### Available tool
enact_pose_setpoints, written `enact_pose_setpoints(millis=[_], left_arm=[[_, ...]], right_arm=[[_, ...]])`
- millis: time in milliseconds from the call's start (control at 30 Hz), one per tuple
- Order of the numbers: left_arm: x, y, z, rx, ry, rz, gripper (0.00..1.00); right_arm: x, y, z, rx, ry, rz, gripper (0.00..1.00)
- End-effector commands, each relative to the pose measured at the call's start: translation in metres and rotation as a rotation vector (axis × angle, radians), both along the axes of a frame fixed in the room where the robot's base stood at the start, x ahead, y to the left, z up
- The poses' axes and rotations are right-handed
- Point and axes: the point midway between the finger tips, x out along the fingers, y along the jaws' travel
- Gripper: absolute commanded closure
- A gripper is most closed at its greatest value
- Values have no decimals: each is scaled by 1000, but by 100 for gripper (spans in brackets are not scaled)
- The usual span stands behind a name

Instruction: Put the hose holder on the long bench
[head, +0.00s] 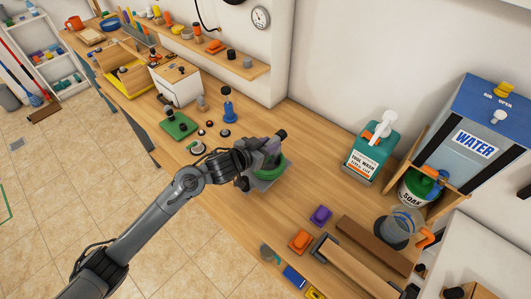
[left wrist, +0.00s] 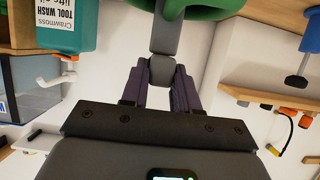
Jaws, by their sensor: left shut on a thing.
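The hose holder, a grey stand with a green ring (head: 272,172), is at my left gripper over the long bench (head: 305,125). My left gripper (head: 266,148) is shut on its grey stem. In the left wrist view the dark fingers (left wrist: 161,88) close on the grey stem (left wrist: 164,40), and the green part (left wrist: 205,6) shows at the top edge. The arm hides part of the holder in the head view. I cannot tell whether its base touches the bench top. My right gripper is not in view.
Purple (head: 320,215) and orange (head: 300,240) blocks lie near the front. A blue-handled tool (head: 228,108) stands behind left. Bench between holder and bottle is clear.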

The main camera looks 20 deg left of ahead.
Motion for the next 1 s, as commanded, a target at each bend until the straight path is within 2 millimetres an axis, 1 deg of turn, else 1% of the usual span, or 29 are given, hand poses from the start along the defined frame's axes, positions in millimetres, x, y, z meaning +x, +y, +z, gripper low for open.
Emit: enact_pose_setpoints(millis=[100, 233, 533, 967, 1000], left_arm=[[-1, 5, -1, -3, -3, -1, 100], [-1, 5, -7, -2, -2, -1, 100], [-1, 5, -40, -2, -1, 0, 100], [-1, 5, -45, -2, -3, 0, 100], [-1, 5, -46, 0, 0, 0, 66]], right_arm=[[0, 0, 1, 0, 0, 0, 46], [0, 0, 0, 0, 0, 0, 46], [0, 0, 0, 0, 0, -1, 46], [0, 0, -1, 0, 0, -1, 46], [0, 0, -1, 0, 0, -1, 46]])
